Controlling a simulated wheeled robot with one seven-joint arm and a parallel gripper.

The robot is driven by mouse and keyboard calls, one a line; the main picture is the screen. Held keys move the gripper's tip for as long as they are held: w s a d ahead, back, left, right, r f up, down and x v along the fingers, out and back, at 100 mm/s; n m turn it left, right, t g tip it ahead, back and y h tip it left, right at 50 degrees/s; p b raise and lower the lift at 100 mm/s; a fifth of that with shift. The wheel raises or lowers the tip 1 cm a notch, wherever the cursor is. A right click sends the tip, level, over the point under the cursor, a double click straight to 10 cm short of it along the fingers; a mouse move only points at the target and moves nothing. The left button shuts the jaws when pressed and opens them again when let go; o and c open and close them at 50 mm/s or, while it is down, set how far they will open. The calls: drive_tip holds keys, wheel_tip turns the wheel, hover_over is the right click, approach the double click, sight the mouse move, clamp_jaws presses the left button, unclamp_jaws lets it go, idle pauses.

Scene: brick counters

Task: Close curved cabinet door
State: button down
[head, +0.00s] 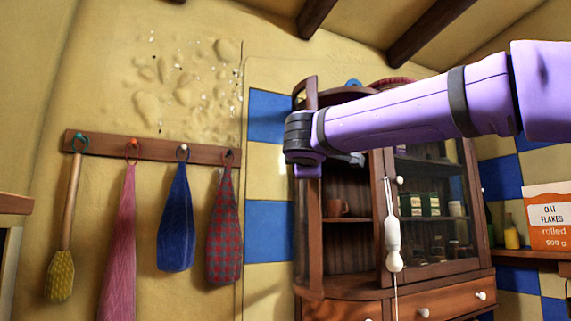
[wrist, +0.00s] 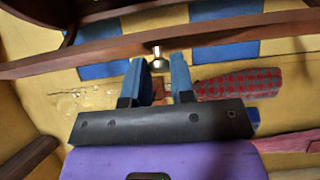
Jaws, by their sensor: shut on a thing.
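A wooden cabinet (head: 405,282) stands at right of centre in the head view. Its curved door (head: 311,230) stands open at the left side, seen nearly edge-on. In the head view my wrist hides part of the door's upper end, and the fingers are hard to make out.
The cabinet's right glass door (head: 437,215) is shut, with a white pendant (head: 393,235) hanging before it. On the left wall a rack (head: 107,146) holds a brush and several cloths. An oat flakes box (head: 549,217) stands on the right shelf.

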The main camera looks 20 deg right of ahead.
drive_tip(key=shift+w+d+n+t+y, duration=0.2)
drive_tip(key=shift+d+n+y, duration=1.55)
drive_tip(key=shift+d+y, duration=1.5)
drive_tip(key=shift+w+d+n+t+y, duration=0.15)
drive_tip(key=shift+d+n+y, duration=1.7)
drive_tip(key=shift+d, duration=2.5)
drive_tip(key=shift+w+d+n+t+y, duration=0.15)
drive_tip(key=shift+d+n+y, duration=1.45)
drive_tip(key=shift+d+y, duration=1.7)
drive_tip(key=shift+d+h, duration=0.5)
drive_tip(key=shift+d, duration=0.05)
drive_tip(key=c, duration=1.1)
unclamp_jaws()
drive_tip(key=shift+w+d+f, duration=0.1)
drive_tip(key=shift+w, duration=0.05)
drive_tip(key=shift+o, duration=0.6)
drive_tip(key=v, duration=1)
drive_tip(key=shift+s, duration=0.4)
drive_tip(key=shift+d, duration=0.2)
